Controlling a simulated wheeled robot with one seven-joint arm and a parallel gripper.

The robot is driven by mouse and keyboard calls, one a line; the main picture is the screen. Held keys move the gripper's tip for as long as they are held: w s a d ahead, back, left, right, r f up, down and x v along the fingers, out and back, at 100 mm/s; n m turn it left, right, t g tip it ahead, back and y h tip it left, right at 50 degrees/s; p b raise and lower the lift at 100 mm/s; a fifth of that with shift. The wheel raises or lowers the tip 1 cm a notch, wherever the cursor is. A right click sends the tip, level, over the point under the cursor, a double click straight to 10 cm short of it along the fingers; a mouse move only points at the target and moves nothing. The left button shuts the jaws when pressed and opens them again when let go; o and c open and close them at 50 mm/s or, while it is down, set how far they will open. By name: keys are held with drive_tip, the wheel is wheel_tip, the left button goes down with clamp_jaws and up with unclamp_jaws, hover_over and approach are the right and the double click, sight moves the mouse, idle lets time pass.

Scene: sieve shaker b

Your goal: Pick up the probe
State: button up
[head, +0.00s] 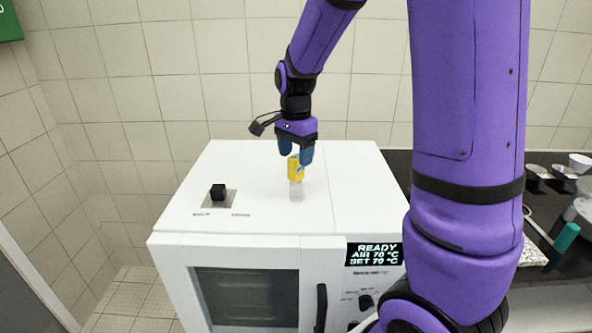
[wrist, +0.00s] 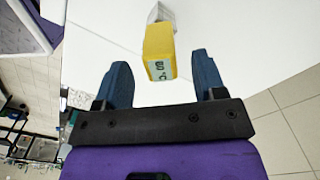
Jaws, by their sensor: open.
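The probe (head: 293,170) has a yellow block-shaped upper part with dark marks and a pale grey lower part. It stands on the white top of the oven. My gripper (head: 296,153) has blue fingers and comes down over it from above, open. In the wrist view the probe's yellow end (wrist: 160,52) lies in line with the gap between my fingertips (wrist: 160,64), with clear space on both sides. The grey part (wrist: 160,13) shows beyond it. My fingers hide some of the probe's top in the head view.
The white oven (head: 240,215) has a lit display (head: 375,254) reading READY at its front. A black knob (head: 218,191) stands on a plate left of the probe. A dark counter with bowls (head: 580,163) is at right.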

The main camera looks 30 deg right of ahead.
sight(295, 172)
drive_tip(key=shift+d+f, duration=0.1)
drive_tip(key=shift+f, duration=1.65)
drive_tip(key=c, duration=1.1)
